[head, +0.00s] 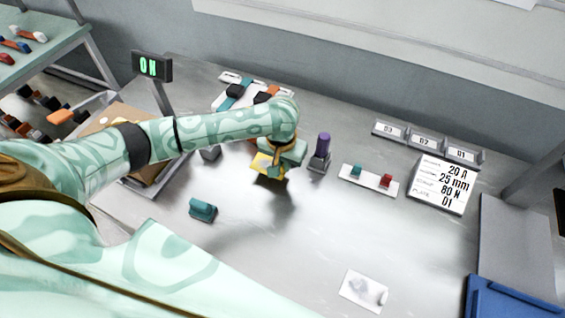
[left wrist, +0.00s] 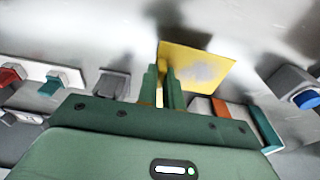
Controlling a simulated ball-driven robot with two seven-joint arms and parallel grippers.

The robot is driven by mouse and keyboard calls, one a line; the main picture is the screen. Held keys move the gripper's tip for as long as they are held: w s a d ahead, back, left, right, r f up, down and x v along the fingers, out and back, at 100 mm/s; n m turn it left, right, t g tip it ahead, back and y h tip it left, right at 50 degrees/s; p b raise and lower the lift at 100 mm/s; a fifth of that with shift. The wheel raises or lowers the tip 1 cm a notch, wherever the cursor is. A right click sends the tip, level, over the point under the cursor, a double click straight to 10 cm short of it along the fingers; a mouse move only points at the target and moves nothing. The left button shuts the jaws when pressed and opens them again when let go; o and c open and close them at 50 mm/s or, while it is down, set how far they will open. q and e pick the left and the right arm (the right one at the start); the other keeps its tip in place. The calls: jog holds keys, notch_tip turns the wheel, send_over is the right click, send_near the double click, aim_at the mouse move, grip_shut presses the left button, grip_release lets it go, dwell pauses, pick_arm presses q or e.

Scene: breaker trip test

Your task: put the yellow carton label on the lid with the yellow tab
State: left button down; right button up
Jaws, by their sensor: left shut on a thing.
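My left gripper (head: 280,165) is shut on the yellow carton label (head: 262,164), above the middle of the grey table. In the left wrist view, the label (left wrist: 198,70) is a flat, tilted yellow piece with a pale grey patch, and its near edge is between the fingers (left wrist: 163,88). A brown carton-like surface (head: 150,172) lies at the left, partly hidden behind my left arm. Small yellowish marks show on it, but I cannot tell whether one is the yellow tab of a lid. My right gripper is not in view.
A purple-topped device (head: 321,152) stands just right of the gripper. A white plate with teal and red switches (head: 369,181) and a printed card (head: 442,185) lie farther right. The front middle is mostly clear.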

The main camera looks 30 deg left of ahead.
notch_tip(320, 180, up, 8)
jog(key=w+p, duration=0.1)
jog(key=p, duration=0.6)
pick_arm(q)
jog(key=s+d+r, duration=0.3)
jog(key=s+r, duration=0.2)
jog(key=s, duration=0.3)
jog(key=s+d+r, duration=0.3)
jog(key=s+r, duration=0.2)
jog(key=s, duration=0.2)
jog(key=w+a+r+b, duration=0.2)
jog(key=r, duration=0.4)
jog(key=w+a+r+b, duration=0.2)
jog(key=r+b, duration=0.1)
jog(key=r, duration=0.3)
jog(key=shift+w+a+m+b, duration=0.25)
jog(key=shift+w+m+b, duration=0.05)
jog(key=shift+w, duration=0.1)
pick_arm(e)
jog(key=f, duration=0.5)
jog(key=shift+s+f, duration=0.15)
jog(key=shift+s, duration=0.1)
pick_arm(q)
jog(key=shift+r, duration=0.1)
